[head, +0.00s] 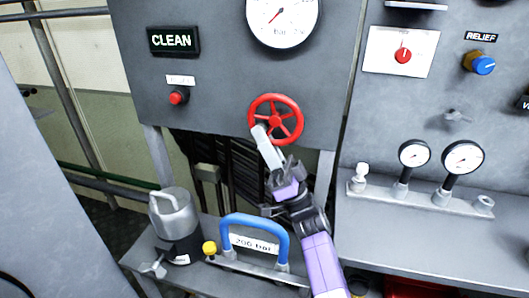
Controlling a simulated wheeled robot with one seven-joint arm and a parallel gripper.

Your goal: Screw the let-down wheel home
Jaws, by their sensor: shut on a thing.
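A red spoked handwheel (275,119) sits on the grey panel below a large pressure gauge, and I take it as the let-down wheel. No label for it can be read. My purple and grey arm reaches up from the lower right. My gripper (262,134) is at the wheel's lower left rim, shut on it. The gripper covers that part of the rim and some spokes, so the exact hold of the fingers is hidden. How far the wheel is screwed in cannot be seen.
A blue handle (254,229) marked "200 bar" and a grey metal canister (175,224) stand on the bench below. A red button (178,97) is left of the wheel. Two small gauges (462,157) and a blue relief knob (481,65) are to the right.

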